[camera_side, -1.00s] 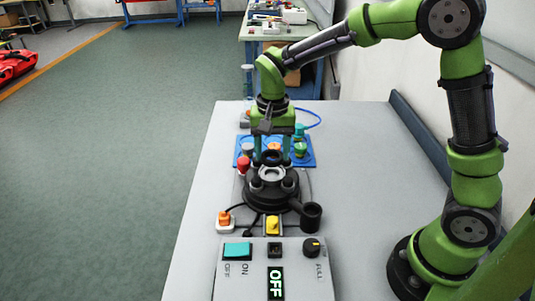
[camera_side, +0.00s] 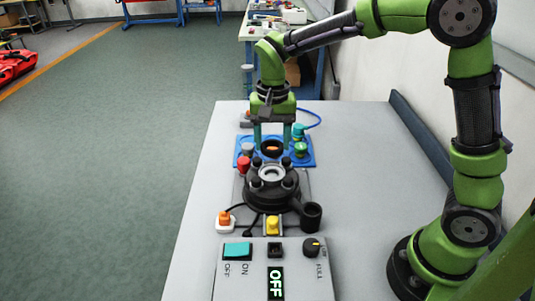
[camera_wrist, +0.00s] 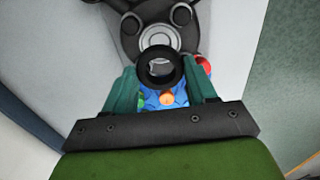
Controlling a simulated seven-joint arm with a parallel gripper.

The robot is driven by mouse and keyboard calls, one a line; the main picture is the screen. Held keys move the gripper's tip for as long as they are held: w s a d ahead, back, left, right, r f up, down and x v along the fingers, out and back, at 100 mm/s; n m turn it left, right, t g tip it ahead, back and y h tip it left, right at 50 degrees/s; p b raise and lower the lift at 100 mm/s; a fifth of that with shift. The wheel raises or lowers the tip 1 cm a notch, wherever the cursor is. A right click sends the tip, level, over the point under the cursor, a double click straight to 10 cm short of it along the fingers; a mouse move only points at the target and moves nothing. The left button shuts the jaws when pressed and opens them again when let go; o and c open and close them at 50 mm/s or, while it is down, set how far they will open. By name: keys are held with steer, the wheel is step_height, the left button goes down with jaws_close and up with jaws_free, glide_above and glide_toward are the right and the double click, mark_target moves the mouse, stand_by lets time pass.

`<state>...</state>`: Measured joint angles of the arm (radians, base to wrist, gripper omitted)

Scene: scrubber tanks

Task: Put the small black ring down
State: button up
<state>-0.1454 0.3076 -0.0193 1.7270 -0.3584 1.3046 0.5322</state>
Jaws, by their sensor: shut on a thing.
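The small black ring (camera_wrist: 148,67) is between the two green fingers of my gripper (camera_wrist: 161,85) in the wrist view. In the side view the ring (camera_side: 272,147) hangs at the fingertips of my gripper (camera_side: 272,143), over the near part of the blue tray (camera_side: 308,160). My gripper is shut on the ring, which is held roughly flat.
The blue tray holds a teal-green part (camera_side: 300,149) and a grey part (camera_side: 248,149). A red button (camera_side: 243,164) stands left of the black base. A control box (camera_side: 312,280) reading OFF is in front. The table is free to the right.

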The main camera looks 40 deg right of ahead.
steer(key=s+d+r+n, duration=0.3)
steer(key=s+d+n, duration=0.15)
steer(key=n, duration=0.45)
steer(key=w+d+f+m, duration=0.1)
steer(key=w+d+f, duration=0.1)
steer(key=w, duration=0.3)
steer(key=w+d+f+m, duration=0.1)
steer(key=w+d+f, duration=0.1)
steer(key=w, duration=0.3)
steer(key=w+d+f+m, duration=0.1)
steer(key=w+d+f, duration=0.1)
steer(key=w, duration=0.4)
steer(key=shift+w+d+f+m, duration=0.1)
steer(key=shift+d+f+m, duration=0.15)
steer(key=shift+f, duration=0.25)
steer(key=w+m, duration=0.5)
steer(key=w, duration=0.3)
steer(key=shift+w+a+f, duration=0.15)
steer(key=shift+f, duration=0.05)
steer(key=shift+r, duration=0.1)
steer(key=shift+a+r, duration=0.45)
steer(key=shift+r, duration=0.05)
